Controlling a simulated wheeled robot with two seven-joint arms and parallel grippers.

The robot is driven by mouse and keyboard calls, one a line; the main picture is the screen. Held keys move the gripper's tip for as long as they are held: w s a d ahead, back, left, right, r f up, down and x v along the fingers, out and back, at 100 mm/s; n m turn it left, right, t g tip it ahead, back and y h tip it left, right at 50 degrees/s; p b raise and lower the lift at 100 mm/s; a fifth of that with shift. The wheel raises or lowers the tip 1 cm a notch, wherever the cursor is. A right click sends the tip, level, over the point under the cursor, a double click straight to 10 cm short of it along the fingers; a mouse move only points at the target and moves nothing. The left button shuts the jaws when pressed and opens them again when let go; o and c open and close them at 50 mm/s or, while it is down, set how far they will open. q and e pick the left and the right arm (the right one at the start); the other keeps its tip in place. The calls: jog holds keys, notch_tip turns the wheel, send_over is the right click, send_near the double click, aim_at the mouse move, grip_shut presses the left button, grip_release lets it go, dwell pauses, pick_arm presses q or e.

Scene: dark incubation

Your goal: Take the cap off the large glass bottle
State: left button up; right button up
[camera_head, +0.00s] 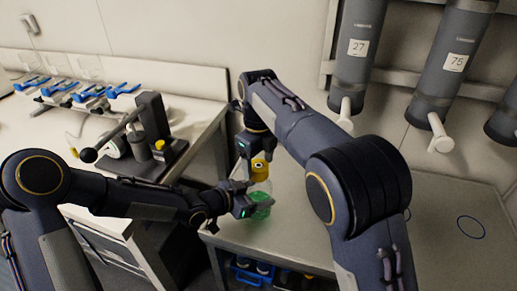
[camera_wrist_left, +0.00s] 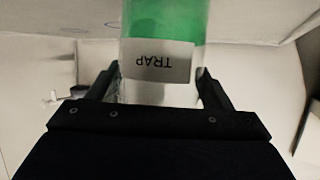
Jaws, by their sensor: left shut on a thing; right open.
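The large glass bottle (camera_head: 262,197) is clear with green liquid and stands near the front edge of the right-hand counter. In the left wrist view the bottle (camera_wrist_left: 163,25) fills the space between the fingers, and its label reads TRAP, upside down. My left gripper (camera_head: 247,204) is shut on the bottle's side; it also shows in the left wrist view (camera_wrist_left: 160,92). A yellow cap (camera_head: 259,171) is at the top of the bottle; I cannot tell whether it is seated. My right gripper (camera_head: 256,156) is open, pointing down at the cap from above. Its fingertips are partly hidden.
A black-based instrument (camera_head: 150,150) stands on the left bench, with blue-handled tools (camera_head: 75,92) behind it. Grey cylinders (camera_head: 445,65) numbered 27 and 75 hang on the back wall. A blue crate (camera_head: 250,271) sits under the counter.

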jog(key=shift+f, duration=1)
jog(key=shift+c, duration=0.2)
